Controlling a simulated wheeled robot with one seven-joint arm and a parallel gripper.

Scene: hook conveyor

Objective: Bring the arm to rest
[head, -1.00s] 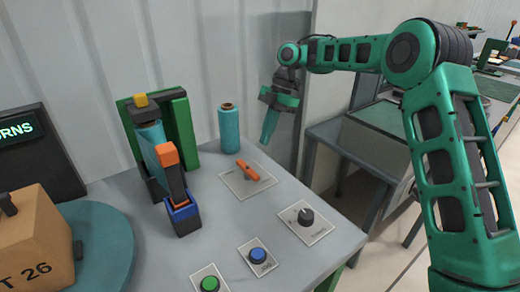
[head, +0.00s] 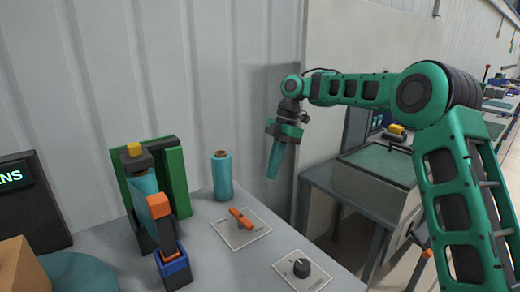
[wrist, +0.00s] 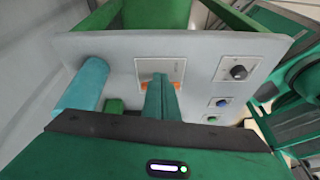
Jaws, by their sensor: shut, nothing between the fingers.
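My green arm reaches in from the right in the head view. My gripper (head: 274,160) points down, shut and empty, above the back right part of the grey table (head: 208,252). In the wrist view the shut fingers (wrist: 160,97) hang over the table, in front of the orange switch handle (wrist: 144,86). In the head view that orange handle (head: 241,217) sits on its white plate, below and left of the gripper and apart from it.
A teal spool (head: 222,176) stands beside the switch plate. A green stand (head: 174,188) with an orange-topped lever (head: 159,206) is left of it. A black knob (head: 302,268) is near the right edge. A brown box (head: 22,270) and dark display (head: 30,205) are at left.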

